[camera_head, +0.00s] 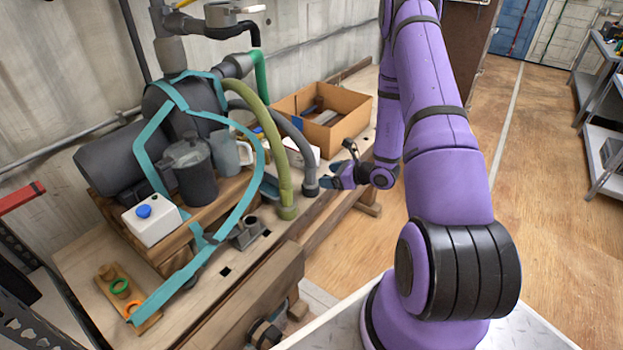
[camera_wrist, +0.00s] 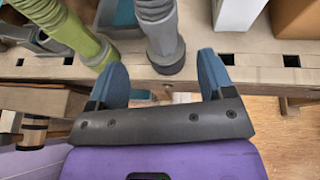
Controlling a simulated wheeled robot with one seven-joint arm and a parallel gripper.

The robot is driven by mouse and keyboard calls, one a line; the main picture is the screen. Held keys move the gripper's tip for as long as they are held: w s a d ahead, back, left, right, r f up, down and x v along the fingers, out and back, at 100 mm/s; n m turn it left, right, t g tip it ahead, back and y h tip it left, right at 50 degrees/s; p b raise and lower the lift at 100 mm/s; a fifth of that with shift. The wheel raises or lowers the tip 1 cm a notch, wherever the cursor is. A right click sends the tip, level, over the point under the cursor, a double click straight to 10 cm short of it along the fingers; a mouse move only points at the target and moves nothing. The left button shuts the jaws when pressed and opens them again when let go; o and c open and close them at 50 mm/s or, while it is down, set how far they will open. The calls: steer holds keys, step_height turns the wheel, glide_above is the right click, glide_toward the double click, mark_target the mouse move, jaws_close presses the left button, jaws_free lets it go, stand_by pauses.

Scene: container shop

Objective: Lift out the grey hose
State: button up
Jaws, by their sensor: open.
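The grey hose (camera_head: 300,142) arcs down from the machine at the back to the bench top, where its dark end cuff meets the bench's right side. In the wrist view the grey hose (camera_wrist: 159,25) stands beyond the gap between my fingers, its cuff near the bench edge. My gripper (camera_head: 327,183) is just right of the cuff in the head view. In the wrist view my gripper (camera_wrist: 162,66) is open, with blue fingers either side of the hose's line and nothing held.
An olive-green hose (camera_head: 276,140) ends left of the grey one, close to my left finger in the wrist view (camera_wrist: 67,25). A cardboard box (camera_head: 345,134) stands behind on the bench. A teal strap (camera_head: 148,165) drapes the machine. Open floor (camera_head: 547,180) lies right.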

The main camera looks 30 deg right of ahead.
mark_target(310, 174)
steer(key=x, duration=0.7)
steer(key=shift+w+a+f, duration=0.1)
steer(key=shift+w, duration=0.3)
steer(key=c, duration=1.1)
